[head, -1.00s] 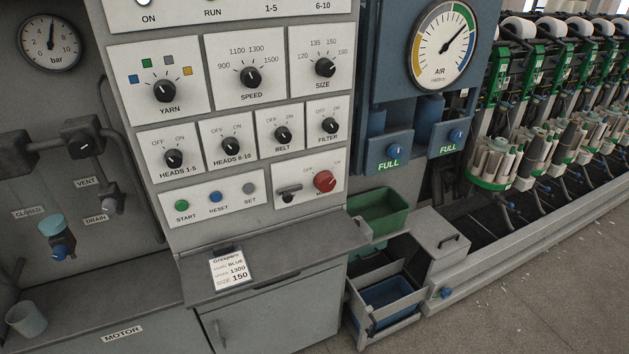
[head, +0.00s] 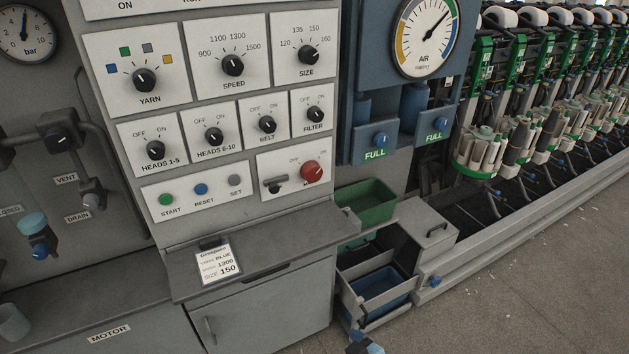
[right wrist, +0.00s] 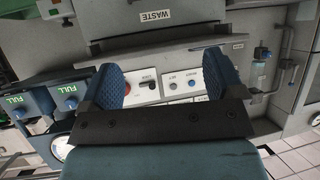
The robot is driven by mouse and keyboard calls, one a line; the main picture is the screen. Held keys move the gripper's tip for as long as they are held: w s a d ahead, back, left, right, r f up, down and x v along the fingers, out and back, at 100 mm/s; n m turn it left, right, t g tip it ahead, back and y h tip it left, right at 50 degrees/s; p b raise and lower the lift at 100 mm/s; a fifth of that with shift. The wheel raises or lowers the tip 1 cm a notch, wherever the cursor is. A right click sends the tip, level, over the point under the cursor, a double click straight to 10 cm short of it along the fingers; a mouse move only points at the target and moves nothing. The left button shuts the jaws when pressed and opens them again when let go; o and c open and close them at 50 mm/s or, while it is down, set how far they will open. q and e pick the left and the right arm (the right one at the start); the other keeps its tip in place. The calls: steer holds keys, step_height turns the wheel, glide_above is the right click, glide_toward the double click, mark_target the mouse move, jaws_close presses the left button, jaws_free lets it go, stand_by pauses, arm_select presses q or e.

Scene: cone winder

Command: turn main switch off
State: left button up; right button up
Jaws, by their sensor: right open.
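The main switch is a red round knob (head: 312,172) on the lower right plate of the grey control panel, with OFF and ON printed above it. Which mark it points to is too small to tell. A small grey latch with a black knob (head: 273,185) sits just left of it. My right gripper (right wrist: 162,62) is open and empty in the right wrist view; the red knob (right wrist: 127,87) shows beyond it, close to the left finger in the picture. In the head view only the blue tip of the right gripper (head: 365,344) shows at the bottom edge, below the panel. My left gripper is not in view.
A grey ledge (head: 290,240) with a paper card (head: 217,263) juts out below the panel. A green bin (head: 366,201) and a blue bin (head: 380,284) stand right of it. Several other knobs and the start, reset and set buttons surround the switch. Open floor lies at right.

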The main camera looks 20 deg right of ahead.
steer(key=w+d+r+m+t+h+b, duration=0.1)
steer(key=w+d+r+t+b, duration=0.2)
steer(key=w, duration=0.6)
steer(key=w+d+r+b, duration=0.2)
steer(key=w+d+r, duration=0.15)
steer(key=w, duration=0.45)
steer(key=m+t+h+b, duration=0.1)
steer(key=t+b, duration=0.2)
glide_toward(315, 176)
steer(key=w, duration=1)
steer(key=shift+w+a, duration=0.2)
steer(key=shift+a, duration=0.05)
steer(key=c, duration=0.9)
